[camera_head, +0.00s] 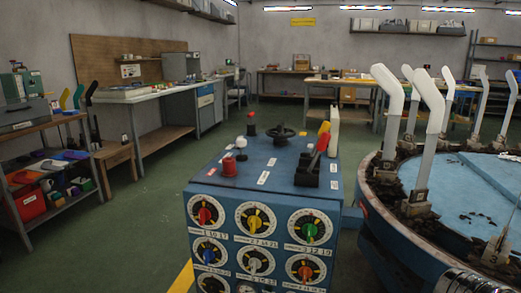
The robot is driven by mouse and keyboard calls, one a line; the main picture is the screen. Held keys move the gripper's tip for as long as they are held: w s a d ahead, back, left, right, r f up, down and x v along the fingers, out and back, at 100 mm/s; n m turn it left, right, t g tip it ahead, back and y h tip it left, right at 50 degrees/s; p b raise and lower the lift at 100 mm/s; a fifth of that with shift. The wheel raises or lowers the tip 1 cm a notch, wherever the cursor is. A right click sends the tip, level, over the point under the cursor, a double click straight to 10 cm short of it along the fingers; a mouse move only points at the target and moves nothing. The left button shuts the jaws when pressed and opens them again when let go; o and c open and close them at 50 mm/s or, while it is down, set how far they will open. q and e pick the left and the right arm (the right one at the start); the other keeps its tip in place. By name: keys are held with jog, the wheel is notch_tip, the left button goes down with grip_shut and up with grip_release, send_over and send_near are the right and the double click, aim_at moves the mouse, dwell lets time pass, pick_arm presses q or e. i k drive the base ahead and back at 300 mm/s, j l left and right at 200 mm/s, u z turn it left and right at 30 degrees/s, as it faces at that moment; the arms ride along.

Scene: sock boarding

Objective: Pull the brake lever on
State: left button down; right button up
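A blue control box (205,178) stands in the middle foreground of the head view. On the right of its top, a lever with a red grip (321,141) rises from a black housing (306,176) and leans up to the right. An orange-yellow tip shows just behind the grip. A pale upright piece (334,129) stands behind it. I cannot read a label that says which control is the brake lever. Neither of my grippers is in view.
The box top also holds a red knob (229,167), a white ball knob (241,143) and a black handwheel (282,133). Several dials cover its front. A round blue machine (455,185) with pale upright boards stands close on the right. Green floor (130,215) is clear on the left.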

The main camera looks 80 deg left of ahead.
aim_at(326, 137)
jog(key=u, duration=1.15)
